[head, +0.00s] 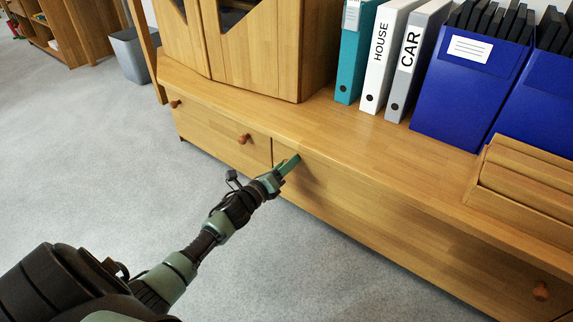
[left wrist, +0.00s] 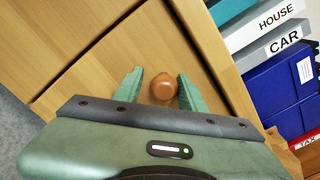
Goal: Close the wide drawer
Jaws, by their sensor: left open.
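The wide drawer (head: 400,222) is the long wooden front on the right of the low cabinet. Its right round knob (head: 540,291) shows in the head view. My left gripper (head: 289,166) is at the drawer's left end, close to the front. In the left wrist view a round brown knob (left wrist: 163,87) stands between the two open green fingers of this gripper (left wrist: 160,76), with no clear contact. The gripper hides that knob in the head view. The front looks nearly flush with the cabinet; a small gap cannot be told. My right gripper is not in view.
A narrower drawer (head: 220,130) with two knobs lies to the left. On the cabinet top stand a wooden cupboard (head: 268,50), binders (head: 384,55), blue file boxes (head: 463,95) and a wooden tray (head: 480,190). Grey carpet (head: 130,180) is free in front.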

